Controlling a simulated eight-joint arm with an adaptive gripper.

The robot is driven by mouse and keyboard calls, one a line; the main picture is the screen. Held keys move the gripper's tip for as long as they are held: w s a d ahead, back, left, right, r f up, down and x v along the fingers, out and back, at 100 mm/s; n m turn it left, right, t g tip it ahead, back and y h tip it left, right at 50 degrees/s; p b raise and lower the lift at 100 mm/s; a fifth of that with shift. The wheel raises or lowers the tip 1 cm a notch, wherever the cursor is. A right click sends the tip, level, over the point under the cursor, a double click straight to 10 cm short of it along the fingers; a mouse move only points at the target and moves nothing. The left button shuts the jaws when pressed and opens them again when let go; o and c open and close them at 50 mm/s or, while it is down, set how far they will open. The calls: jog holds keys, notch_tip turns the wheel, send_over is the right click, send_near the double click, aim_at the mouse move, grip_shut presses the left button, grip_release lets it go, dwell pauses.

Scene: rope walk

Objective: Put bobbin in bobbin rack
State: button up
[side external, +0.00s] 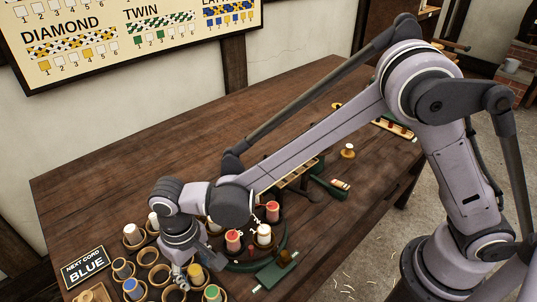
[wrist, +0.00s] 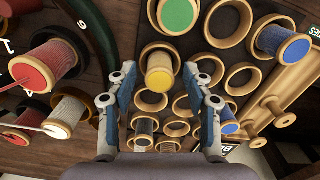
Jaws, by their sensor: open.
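My gripper (wrist: 158,82) is open and points down over the bobbin rack (wrist: 180,130), a cluster of round wooden cups. It also shows in the side view (side external: 183,272), low over the rack. A bobbin with a yellow end (wrist: 160,76) stands in a cup between and just beyond my fingertips; neither finger clearly touches it. A green bobbin (wrist: 178,13) and a blue bobbin (wrist: 284,42) stand farther out, with another blue one (wrist: 229,128) beside the right finger. Several cups are empty. Which bobbin the task means cannot be told.
Left of the rack in the wrist view, a round green-rimmed stand holds red (wrist: 50,60) and white (wrist: 62,118) bobbins with cords. In the side view, a sign reading "NEXT CORD BLUE" (side external: 86,267) stands left of the rack. The table's back left (side external: 100,195) is clear.

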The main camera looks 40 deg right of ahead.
aim_at(195, 270)
notch_tip(195, 270, up, 11)
jog(key=w+d+r+t, duration=0.1)
jog(key=d+r, duration=0.3)
jog(key=d, duration=0.6)
jog(key=s+d+m+t, duration=0.1)
jog(key=s+d+t, duration=0.2)
jog(key=d, duration=0.9)
jog(key=s+d+m+t, duration=0.1)
jog(key=s+d+t, duration=0.2)
jog(key=d, duration=0.9)
jog(key=shift+s, duration=1)
